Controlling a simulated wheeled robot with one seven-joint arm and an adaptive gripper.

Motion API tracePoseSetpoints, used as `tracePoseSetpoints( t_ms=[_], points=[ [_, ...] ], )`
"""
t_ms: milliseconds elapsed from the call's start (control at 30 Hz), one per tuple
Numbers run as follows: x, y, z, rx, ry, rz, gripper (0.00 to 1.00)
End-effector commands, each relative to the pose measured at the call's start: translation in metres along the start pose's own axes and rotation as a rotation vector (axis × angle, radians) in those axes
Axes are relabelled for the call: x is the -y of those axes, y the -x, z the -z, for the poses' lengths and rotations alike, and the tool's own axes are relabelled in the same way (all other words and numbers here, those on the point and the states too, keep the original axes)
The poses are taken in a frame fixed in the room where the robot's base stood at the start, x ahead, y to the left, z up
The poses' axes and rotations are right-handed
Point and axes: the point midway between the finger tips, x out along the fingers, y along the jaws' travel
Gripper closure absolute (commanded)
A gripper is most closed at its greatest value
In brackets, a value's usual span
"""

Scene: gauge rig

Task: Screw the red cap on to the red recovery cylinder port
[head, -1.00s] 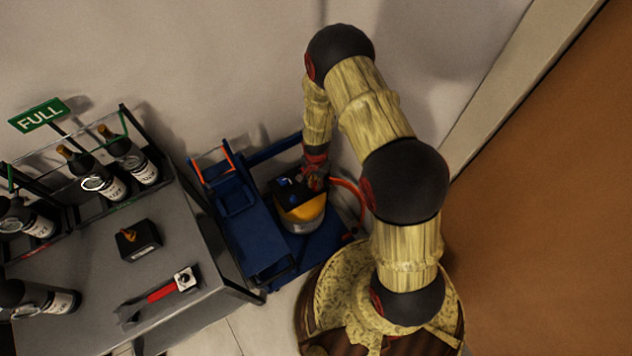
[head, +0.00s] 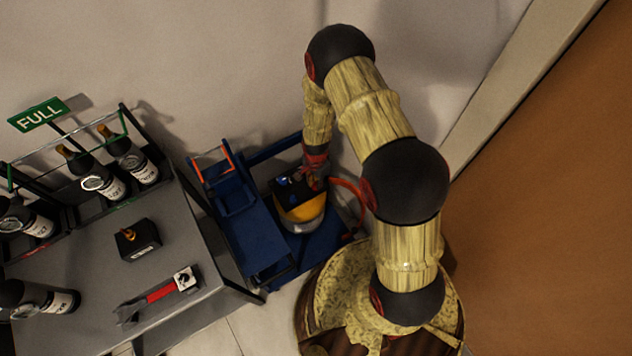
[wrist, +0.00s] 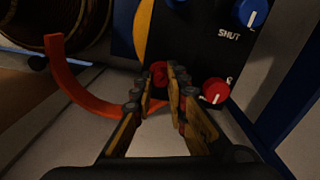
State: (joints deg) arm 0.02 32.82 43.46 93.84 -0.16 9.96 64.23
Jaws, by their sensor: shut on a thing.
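The recovery cylinder (head: 304,212) is yellow and grey with a black valve panel (head: 284,189) on top, and it stands on the blue cart. My gripper (head: 317,182) is at the right side of that panel. In the wrist view my gripper (wrist: 160,78) is shut on the small red cap (wrist: 159,70), held between the fingertips close against the dark panel. The port behind the cap is hidden, so I cannot tell how far the cap is seated. A red knob (wrist: 216,91) with a white mark sits just right of the fingers.
A blue knob (wrist: 252,12) stands above the lettering SHUT. A red-orange hose (wrist: 78,92) curves left of my fingers. The blue cart (head: 248,232) has raised rails.

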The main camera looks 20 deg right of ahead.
Motion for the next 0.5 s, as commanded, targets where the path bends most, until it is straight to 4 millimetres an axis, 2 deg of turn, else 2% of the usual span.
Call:
tracePoseSetpoints(
  t_ms=[233,500],
  points=[
    [0.0,-0.0002,0.0001,0.001,-0.275,0.0,0.97],
    [-0.0001,-0.0003,0.0,0.001,-0.322,0.0,0.97]
  ],
)
